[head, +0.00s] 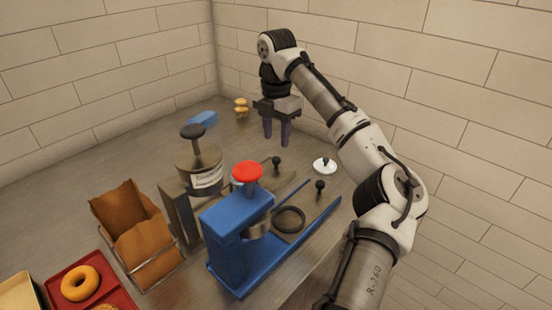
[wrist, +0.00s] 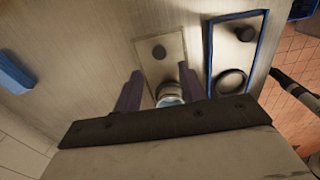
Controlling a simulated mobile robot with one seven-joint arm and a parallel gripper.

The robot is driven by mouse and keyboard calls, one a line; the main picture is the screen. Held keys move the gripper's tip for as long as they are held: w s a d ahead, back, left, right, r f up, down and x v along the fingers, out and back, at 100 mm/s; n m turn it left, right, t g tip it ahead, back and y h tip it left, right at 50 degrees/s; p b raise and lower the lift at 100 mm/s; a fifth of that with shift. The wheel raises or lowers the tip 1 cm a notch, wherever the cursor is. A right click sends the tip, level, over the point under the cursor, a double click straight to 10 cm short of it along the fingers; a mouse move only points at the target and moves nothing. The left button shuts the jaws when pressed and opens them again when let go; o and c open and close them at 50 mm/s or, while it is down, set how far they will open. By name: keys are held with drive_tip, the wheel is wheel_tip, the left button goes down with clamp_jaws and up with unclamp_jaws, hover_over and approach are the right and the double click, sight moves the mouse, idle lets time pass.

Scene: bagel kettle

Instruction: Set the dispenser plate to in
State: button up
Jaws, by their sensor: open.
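Two lever-topped stations stand side by side in the head view. One is grey with a dark knob and a label (head: 200,172). The other is blue with a red knob (head: 240,225). Each has a low framed base with a small black knob: the grey one's knob (head: 276,160) and the blue one's knob (head: 320,185). I cannot tell which is the dispenser. In the wrist view the pale base's knob (wrist: 159,52) and the blue base's knob (wrist: 246,33) both show.
A dark ring (head: 289,219) lies on the blue base. A white knobbed disc (head: 325,166), a blue block (head: 203,118) and small tan pieces (head: 241,108) are on the counter. A wire basket (head: 150,278) holds brown bags. A red tray (head: 118,292) carries bagels. Brick walls close the back.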

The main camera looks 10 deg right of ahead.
sight(276, 159)
wheel_tip(276, 159, down, 8)
drive_tip(key=shift+f+p, duration=0.15)
drive_tip(key=shift+p, duration=0.45)
clamp_jaws()
